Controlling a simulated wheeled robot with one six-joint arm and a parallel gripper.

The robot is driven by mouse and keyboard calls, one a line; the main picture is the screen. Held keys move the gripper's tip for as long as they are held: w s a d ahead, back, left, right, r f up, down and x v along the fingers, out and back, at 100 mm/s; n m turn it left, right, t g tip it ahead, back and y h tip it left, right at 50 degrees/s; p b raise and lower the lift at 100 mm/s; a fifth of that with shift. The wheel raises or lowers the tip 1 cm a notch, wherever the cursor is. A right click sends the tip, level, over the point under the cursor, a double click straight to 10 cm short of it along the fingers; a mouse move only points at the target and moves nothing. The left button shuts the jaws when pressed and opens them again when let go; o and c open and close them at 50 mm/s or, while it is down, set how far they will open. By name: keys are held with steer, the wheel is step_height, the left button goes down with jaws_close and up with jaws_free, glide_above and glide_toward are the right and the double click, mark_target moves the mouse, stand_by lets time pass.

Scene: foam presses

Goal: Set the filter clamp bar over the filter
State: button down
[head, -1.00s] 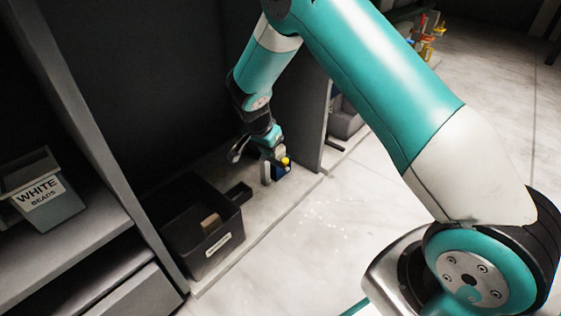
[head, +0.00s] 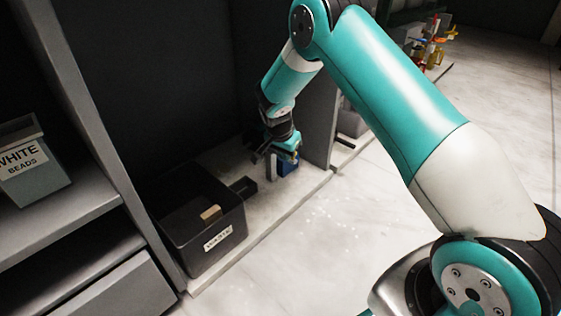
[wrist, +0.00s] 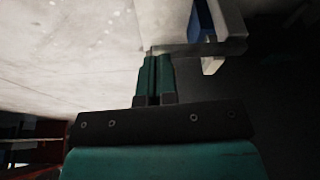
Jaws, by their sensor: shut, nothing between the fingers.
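My gripper (head: 284,156) is low in the bay at the back, over a small blue block-like unit (head: 289,168). In the wrist view its two teal fingers (wrist: 153,54) are together, with nothing seen between them. The bar may be the filter clamp bar, but I cannot tell for sure. The fingertips look close to its left end; whether they touch it is unclear. I cannot make out the filter.
A black bin (head: 192,254) with a white label stands left of the gripper and holds a tan block (head: 210,213). A small black piece (head: 243,187) lies between them. A grey partition (head: 320,122) rises right of the gripper. The pale floor in front is clear.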

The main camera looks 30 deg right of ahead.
steer(key=shift+w+d, duration=0.2)
steer(key=shift+d, duration=0.2)
steer(key=shift+d, duration=0.15)
steer(key=shift+d+p, duration=0.1)
steer(key=shift+p, duration=0.25)
steer(key=shift+d+n, duration=0.1)
steer(key=shift+n, duration=0.3)
